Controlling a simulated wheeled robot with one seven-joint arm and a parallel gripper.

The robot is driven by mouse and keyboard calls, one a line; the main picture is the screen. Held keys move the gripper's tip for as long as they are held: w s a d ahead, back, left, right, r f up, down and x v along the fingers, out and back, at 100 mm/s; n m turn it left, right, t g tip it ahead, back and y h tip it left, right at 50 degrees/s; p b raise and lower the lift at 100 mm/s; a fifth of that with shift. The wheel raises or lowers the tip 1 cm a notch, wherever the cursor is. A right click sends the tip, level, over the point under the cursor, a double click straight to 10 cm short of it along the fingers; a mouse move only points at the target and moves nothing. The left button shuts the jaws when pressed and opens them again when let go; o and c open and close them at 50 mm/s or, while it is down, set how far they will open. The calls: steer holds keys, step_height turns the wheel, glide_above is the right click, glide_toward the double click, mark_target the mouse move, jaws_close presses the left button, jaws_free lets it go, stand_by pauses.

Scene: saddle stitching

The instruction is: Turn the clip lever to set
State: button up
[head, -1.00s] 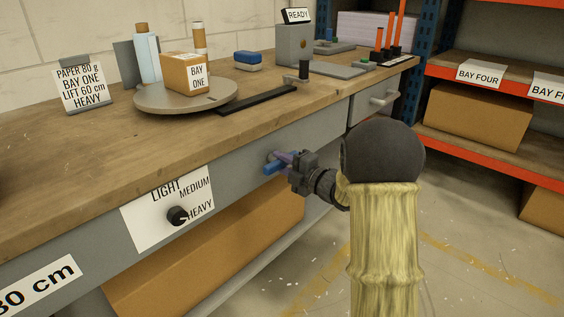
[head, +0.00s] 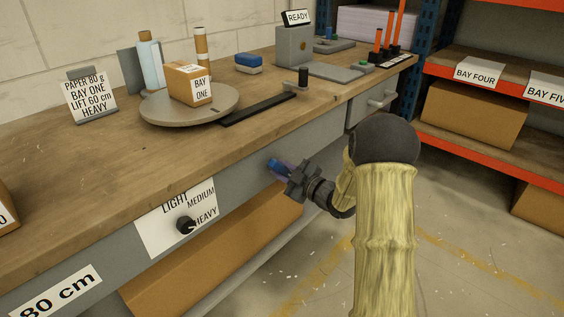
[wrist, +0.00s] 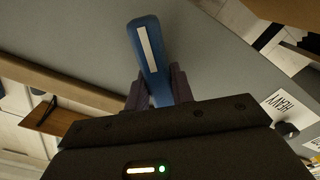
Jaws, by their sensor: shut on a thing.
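The clip lever, a blue bar with a white stripe (wrist: 148,48), stands out between my fingers in the wrist view, close to the grey bench front. In the head view its blue end (head: 271,162) shows at the bench front, below the worktop edge and right of the dial plate. My gripper (head: 280,169) is shut on the lever; its purple-grey fingers flank it in the wrist view (wrist: 153,92). The lever's pivot and any set mark are not visible.
A black dial (head: 186,225) on a white LIGHT/MEDIUM/HEAVY plate is left of my gripper. The grey turntable (head: 150,112) carries a BAY ONE box (head: 187,84). A drawer handle (head: 381,99) is to the right. Shelves with boxes (head: 475,115) stand at the right.

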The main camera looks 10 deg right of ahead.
steer(key=m+p, duration=0.5)
steer(key=shift+r+m, duration=0.15)
steer(key=shift+m, duration=0.15)
steer(key=shift+m+p, duration=1.3)
steer(key=shift+f, duration=0.25)
steer(key=o, duration=1)
steer(key=p+v, duration=0.2)
steer(key=v, duration=1.5)
steer(key=shift+s+d+r+p, duration=0.1)
steer(key=shift+s+d+p, duration=0.1)
steer(key=shift+p, duration=0.2)
